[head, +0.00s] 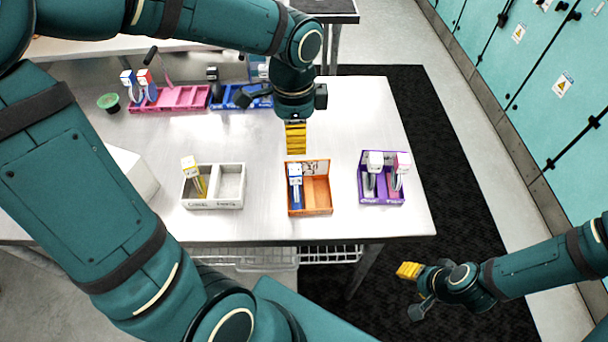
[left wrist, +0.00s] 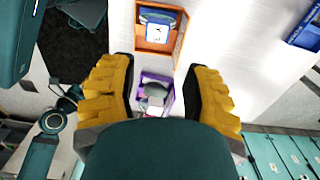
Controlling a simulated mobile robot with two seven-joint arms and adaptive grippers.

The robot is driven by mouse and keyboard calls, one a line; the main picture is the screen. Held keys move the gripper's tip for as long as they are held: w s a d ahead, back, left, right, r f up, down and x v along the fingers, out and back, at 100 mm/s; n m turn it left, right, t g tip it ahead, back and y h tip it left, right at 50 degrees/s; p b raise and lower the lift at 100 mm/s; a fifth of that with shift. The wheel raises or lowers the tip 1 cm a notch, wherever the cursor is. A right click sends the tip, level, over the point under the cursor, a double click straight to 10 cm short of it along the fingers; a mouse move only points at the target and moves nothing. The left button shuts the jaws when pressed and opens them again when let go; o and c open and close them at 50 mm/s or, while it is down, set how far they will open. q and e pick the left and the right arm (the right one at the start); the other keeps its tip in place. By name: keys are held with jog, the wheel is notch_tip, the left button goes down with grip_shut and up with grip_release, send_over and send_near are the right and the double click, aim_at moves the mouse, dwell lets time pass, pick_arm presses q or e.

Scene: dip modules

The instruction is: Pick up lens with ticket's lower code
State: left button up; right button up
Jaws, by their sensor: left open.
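Upright small-handled modules with square heads stand in open boxes; no code or ticket is readable, so I cannot tell which is the lens. A yellow one (head: 198,182) is in the white box (head: 213,204). A blue one (head: 296,188) is in the orange box (head: 318,211). A grey one (head: 370,182) and a pink one (head: 399,175) are in the purple box (head: 381,201). My left gripper (head: 295,150) points down above the table, just behind the orange box; in the left wrist view its yellow fingers (left wrist: 157,95) are apart and empty. My right gripper (head: 408,270) is off the table's front right.
A pink tray (head: 182,97) with blue and red modules and a blue tray (head: 229,103) with dark ones stand at the back. Bare table (head: 250,140) lies between the rows.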

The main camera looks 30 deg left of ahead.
aim_at(295, 170)
pick_arm(q)
jog(key=f+b, duration=0.1)
jog(key=f, duration=0.8)
jog(key=f+b, duration=0.1)
jog(key=f, duration=0.3)
jog(key=shift+s+f+b, duration=0.25)
jog(key=shift+b, duration=0.1)
grip_shut()
